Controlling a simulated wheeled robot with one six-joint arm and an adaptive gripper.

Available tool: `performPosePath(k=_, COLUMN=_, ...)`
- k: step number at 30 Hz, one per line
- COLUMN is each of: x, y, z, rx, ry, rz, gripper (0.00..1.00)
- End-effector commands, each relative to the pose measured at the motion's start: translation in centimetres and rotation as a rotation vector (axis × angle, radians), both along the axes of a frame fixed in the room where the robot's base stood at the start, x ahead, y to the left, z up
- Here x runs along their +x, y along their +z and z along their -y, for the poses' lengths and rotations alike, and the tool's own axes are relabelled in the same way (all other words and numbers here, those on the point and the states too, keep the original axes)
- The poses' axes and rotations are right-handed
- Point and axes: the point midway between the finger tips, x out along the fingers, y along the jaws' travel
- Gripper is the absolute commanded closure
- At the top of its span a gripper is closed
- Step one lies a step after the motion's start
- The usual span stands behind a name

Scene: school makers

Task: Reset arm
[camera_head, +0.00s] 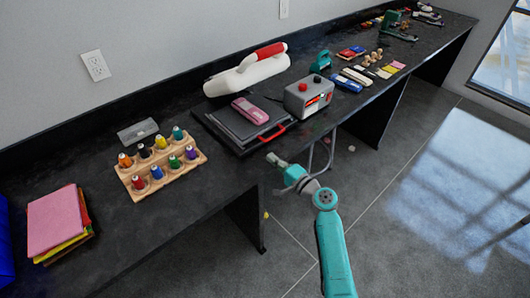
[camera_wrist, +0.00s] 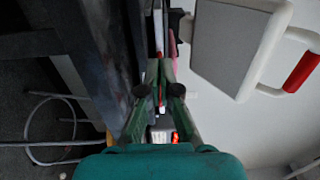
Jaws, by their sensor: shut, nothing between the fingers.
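My teal arm (camera_head: 334,255) reaches up from the bottom of the head view, in front of the bench. My gripper (camera_head: 272,158) is at the front edge of the black bench (camera_head: 150,236), close to the press with the red handle. In the wrist view my gripper (camera_wrist: 159,72) points away from the camera, its two dark green fingers shut together with nothing held. The bench fills the left of that view.
A black press (camera_head: 222,123) bears a pink device (camera_head: 250,110). A wooden rack (camera_head: 140,189) of spools and coloured sheets (camera_head: 55,222) lie left. Floor right is clear.

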Motion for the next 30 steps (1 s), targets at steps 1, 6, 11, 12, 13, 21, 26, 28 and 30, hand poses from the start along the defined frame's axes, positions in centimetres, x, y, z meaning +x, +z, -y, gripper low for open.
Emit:
performPosePath(k=1, x=-0.7, y=-0.1, z=0.7, rx=0.0, ry=-0.004, rz=0.0, gripper=1.0)
performPosePath(k=6, x=-2.4, y=0.0, z=1.8, rx=0.0, ry=-0.002, rz=0.0, gripper=1.0)
performPosePath(k=11, x=-3.0, y=0.0, z=2.2, rx=0.001, ry=-0.001, rz=-0.001, gripper=1.0)
performPosePath(k=12, x=-3.1, y=0.0, z=2.3, rx=0.0, ry=0.0, rz=0.0, gripper=1.0)
performPosePath(k=13, x=-3.1, y=0.0, z=2.3, rx=0.0, ry=0.0, rz=0.0, gripper=1.0)
performPosePath(k=21, x=-5.1, y=-2.3, z=2.4, rx=-0.044, ry=-0.03, rz=-0.018, gripper=1.0)
performPosePath(k=26, x=-9.9, y=-6.7, z=3.0, rx=-0.161, ry=-0.102, rz=-0.049, gripper=1.0)
performPosePath(k=28, x=-12.4, y=-8.5, z=3.3, rx=-0.222, ry=-0.135, rz=-0.06, gripper=1.0)
performPosePath(k=30, x=-15.0, y=-10.1, z=3.7, rx=-0.286, ry=-0.166, rz=-0.067, gripper=1.0)
